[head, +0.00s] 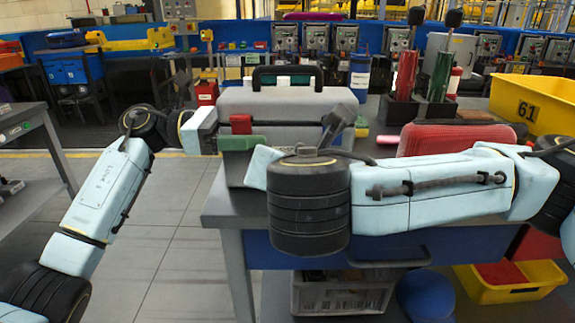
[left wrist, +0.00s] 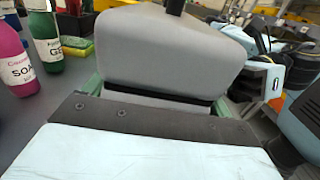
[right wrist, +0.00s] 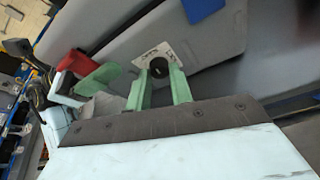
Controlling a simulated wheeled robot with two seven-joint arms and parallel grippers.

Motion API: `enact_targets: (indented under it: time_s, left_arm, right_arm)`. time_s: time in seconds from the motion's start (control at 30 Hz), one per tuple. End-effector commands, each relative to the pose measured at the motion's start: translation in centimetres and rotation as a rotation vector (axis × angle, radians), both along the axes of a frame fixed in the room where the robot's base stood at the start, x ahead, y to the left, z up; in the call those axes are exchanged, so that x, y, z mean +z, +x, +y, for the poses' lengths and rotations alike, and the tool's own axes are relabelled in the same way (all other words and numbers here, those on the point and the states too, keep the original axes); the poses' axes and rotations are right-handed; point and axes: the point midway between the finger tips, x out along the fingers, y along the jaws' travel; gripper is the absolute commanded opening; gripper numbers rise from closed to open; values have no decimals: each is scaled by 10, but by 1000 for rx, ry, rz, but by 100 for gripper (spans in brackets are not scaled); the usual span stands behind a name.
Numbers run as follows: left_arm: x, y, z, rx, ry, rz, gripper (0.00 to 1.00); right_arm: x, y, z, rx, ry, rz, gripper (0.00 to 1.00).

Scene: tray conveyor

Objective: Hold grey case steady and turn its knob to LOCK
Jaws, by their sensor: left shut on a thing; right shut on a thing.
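The grey case (head: 285,103) with a black handle (head: 288,70) stands on the grey table. My left gripper (head: 228,132) is at its left end. In the left wrist view, the green fingers (left wrist: 155,98) are on either side of the case (left wrist: 170,45). In the right wrist view, a dark round knob (right wrist: 158,68) on a small white marked plate (right wrist: 155,55) sits between the green fingers of my right gripper (right wrist: 158,92), shut on it. The lettering is too small to read. In the head view, my right wrist hides the case's lower front and the knob.
A red case (head: 455,138) and yellow bin (head: 535,100) stand to the right, with red and green cylinders (head: 438,75) behind. Pink and green bottles (left wrist: 47,45) stand beside the case in the left wrist view. The floor left of the table is open.

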Motion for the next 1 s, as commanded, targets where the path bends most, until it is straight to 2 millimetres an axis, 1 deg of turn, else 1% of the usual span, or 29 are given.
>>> enact_targets:
  time_s: [1.0]
  left_arm:
    - [-1, 0, 0, 2, 1, -1, 29]
  right_arm:
    - [-8, -1, -7, -1, 960, -6, 0]
